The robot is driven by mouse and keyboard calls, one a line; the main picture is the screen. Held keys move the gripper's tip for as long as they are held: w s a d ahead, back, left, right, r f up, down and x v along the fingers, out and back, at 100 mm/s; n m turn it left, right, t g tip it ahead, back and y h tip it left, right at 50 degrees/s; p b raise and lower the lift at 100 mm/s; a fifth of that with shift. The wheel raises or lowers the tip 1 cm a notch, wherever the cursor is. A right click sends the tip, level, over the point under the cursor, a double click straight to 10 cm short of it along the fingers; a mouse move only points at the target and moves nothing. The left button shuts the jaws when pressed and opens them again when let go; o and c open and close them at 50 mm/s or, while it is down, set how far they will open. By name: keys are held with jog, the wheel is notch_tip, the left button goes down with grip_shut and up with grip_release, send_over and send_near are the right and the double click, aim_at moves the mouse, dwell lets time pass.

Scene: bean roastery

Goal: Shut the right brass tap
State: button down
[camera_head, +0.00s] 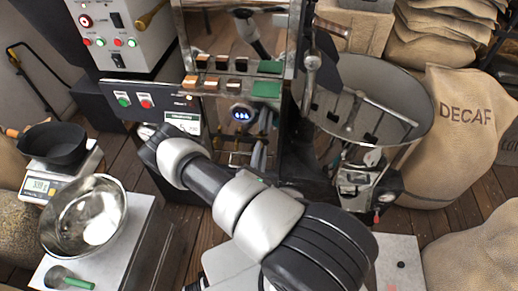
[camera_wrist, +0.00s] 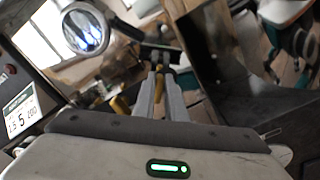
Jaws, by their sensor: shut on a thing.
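In the wrist view my gripper (camera_wrist: 160,75) reaches forward with its two grey fingers close together. A small brass piece, which looks like the right brass tap (camera_wrist: 159,90), shows between the fingers, and they are shut on it. Its lower part and its exact angle are hidden by the fingers. Another brass piece (camera_wrist: 118,106), perhaps the left tap, sits just left of the fingers and looks apart from them.
The round lit gauge (camera_wrist: 85,30) and the small display (camera_wrist: 22,110) are close to my gripper on the left. A wide round metal pan (camera_head: 405,95) stands right of the roaster. A steel bowl (camera_head: 60,225) and a scale (camera_head: 45,182) are at left.

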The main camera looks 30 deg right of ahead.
jog(key=m+p, duration=0.1)
jog(key=m, duration=0.2)
jog(key=f+m+p, duration=0.1)
jog(key=m, duration=0.2)
jog(key=m+p, duration=0.2)
jog(key=m, duration=0.2)
jog(key=shift+s+d+f, duration=0.2)
jog(key=shift+s+d, duration=0.05)
dwell(0.3)
jog(key=c, duration=1.8)
grip_release()
jog(key=shift+a, duration=0.1)
